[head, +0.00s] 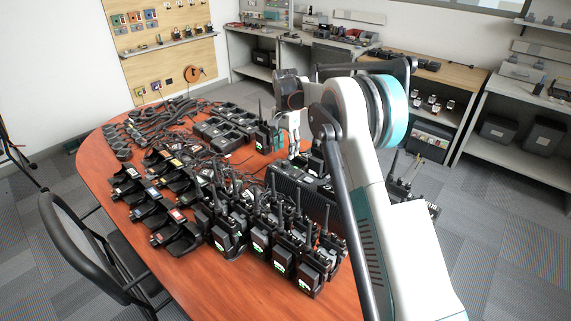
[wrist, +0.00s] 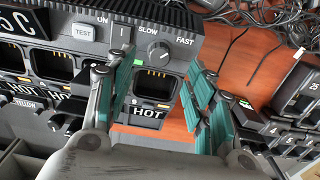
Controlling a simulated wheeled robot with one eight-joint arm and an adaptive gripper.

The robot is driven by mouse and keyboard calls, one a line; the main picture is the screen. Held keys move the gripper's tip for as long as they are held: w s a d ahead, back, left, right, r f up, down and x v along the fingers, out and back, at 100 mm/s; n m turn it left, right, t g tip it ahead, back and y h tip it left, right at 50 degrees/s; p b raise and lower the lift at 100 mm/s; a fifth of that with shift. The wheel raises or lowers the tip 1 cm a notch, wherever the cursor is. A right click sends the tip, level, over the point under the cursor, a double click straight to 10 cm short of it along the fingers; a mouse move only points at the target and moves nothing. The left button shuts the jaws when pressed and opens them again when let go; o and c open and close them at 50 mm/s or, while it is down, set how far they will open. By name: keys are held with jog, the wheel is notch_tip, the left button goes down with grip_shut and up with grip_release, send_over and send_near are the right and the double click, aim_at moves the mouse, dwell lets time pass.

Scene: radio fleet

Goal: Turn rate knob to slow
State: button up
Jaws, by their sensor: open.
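The rate knob (wrist: 159,53) is a round dark knob on the sloped panel of a black charger unit (wrist: 192,25). "SLOW" is printed above it and "FAST" to its upper right. I cannot tell for sure where its pointer aims. In the wrist view my gripper (wrist: 160,75) is open, with one teal-padded finger on each side of the knob in the picture, and nothing is held. In the head view my gripper (head: 293,143) points down over the table's far right part; the knob is hidden there.
A "TEST" button (wrist: 83,32) and a rocker switch (wrist: 121,36) are left of the knob. Charging slots (wrist: 155,83) lie below it. Several handheld radios (head: 260,240) and cables crowd the table; its front left edge (head: 200,285) is clear.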

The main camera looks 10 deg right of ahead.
aim_at(286, 162)
notch_tip(286, 162, down, 6)
jog(key=shift+r+b, duration=0.1)
jog(key=shift+b, duration=0.7)
jog(key=c, duration=1.1)
